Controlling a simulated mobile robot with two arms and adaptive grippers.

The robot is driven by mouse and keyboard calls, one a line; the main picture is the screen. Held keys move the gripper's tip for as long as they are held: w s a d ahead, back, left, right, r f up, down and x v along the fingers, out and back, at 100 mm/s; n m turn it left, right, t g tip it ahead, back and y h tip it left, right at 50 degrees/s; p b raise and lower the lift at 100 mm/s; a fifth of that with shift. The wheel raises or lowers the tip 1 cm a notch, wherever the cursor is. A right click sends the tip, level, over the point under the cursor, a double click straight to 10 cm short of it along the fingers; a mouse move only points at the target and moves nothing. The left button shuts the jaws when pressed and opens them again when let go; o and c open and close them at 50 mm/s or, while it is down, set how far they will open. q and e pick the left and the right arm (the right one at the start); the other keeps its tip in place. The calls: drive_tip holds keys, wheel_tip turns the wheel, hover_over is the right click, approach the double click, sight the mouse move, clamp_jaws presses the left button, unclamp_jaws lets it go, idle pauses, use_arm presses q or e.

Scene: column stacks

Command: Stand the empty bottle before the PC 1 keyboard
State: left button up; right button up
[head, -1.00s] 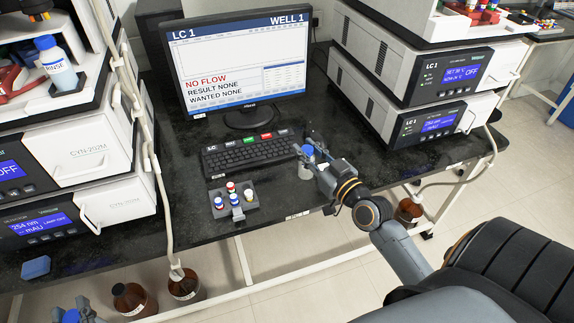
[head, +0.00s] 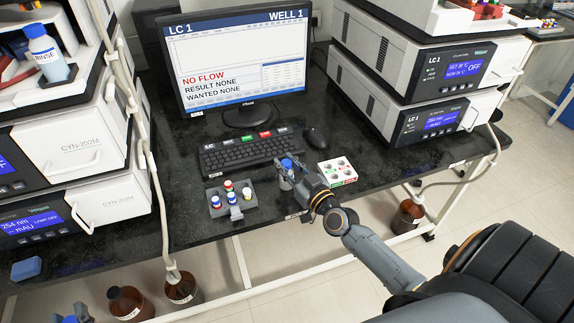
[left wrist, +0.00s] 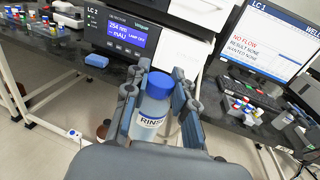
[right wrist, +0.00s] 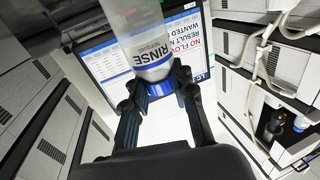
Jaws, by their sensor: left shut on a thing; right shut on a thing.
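My right gripper (head: 283,176) is shut on a clear, blue-capped bottle labelled RINSE, whose cap (head: 287,163) shows just in front of the right part of the PC 1 keyboard (head: 245,152). The fingers hide most of this bottle in the head view; I cannot tell whether it touches the desk. In the right wrist view, the bottle (right wrist: 145,45) looks clear, with the fingers around its cap end. My left gripper (left wrist: 161,85) is shut on another blue-capped RINSE bottle (left wrist: 150,110), low off the desk's front left. It looks pale blue inside.
A grey rack (head: 233,213) with several capped vials stands left of my right gripper. A white block with wells (head: 337,171) lies to its right, and a mouse (head: 315,137) behind. Another RINSE bottle (head: 44,55) stands on the left instrument. The front desk edge is close.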

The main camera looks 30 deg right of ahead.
drive_tip(key=o, duration=0.9)
drive_tip(key=shift+c, duration=0.2)
drive_tip(key=s+b, duration=0.1)
drive_tip(key=s, duration=1.1)
drive_tip(key=shift+d, duration=0.15)
